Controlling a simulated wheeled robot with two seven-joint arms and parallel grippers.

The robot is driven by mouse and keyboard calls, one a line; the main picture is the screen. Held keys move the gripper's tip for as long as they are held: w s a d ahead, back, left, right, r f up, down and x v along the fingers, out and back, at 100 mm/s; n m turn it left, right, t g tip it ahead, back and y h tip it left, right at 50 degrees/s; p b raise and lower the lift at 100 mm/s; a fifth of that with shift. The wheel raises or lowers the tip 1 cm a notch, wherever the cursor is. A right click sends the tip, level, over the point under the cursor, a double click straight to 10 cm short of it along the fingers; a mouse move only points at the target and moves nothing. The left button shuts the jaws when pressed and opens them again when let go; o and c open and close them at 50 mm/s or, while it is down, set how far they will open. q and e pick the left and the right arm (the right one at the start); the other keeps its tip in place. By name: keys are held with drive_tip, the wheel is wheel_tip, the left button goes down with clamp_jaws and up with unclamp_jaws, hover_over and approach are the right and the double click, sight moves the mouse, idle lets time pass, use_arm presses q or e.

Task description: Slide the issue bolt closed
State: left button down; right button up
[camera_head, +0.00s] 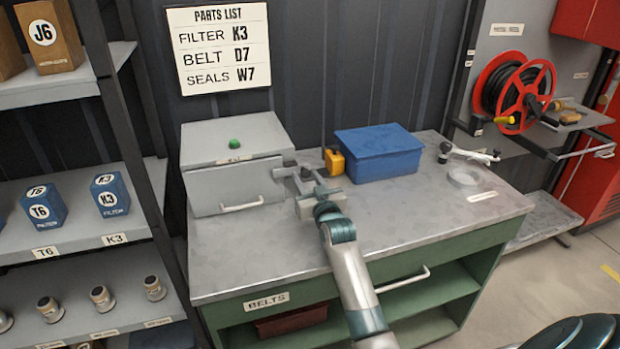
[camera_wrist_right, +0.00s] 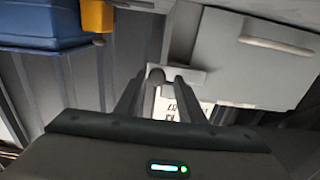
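A grey cabinet (camera_head: 235,163) with a green button on top and a pale front handle stands at the back left of the green workbench. A small grey bolt (camera_head: 288,169) shows at its right front edge, partly hidden by my gripper. My right gripper (camera_head: 306,182) is at that bolt, above the bench. In the right wrist view, upside down, its two fingers (camera_wrist_right: 164,80) stand apart. My left gripper is not in view.
A yellow padlock-like block (camera_head: 334,161) and a blue box (camera_head: 379,153) stand close to the right of my gripper. The bench top (camera_head: 245,255) is bare in front. Shelves (camera_head: 75,245) stand at the left, a red hose reel (camera_head: 515,92) at the right.

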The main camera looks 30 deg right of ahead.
drive_tip(key=shift+a, duration=0.1)
drive_tip(key=shift+s, duration=0.1)
drive_tip(key=shift+s, duration=0.45)
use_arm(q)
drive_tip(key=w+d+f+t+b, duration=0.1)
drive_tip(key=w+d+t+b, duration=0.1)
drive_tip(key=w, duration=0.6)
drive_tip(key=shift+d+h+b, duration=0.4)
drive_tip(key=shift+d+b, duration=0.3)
use_arm(e)
drive_tip(key=v, duration=1.6)
drive_tip(key=shift+a, duration=0.25)
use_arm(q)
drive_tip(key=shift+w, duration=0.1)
use_arm(e)
drive_tip(key=shift+r, duration=0.1)
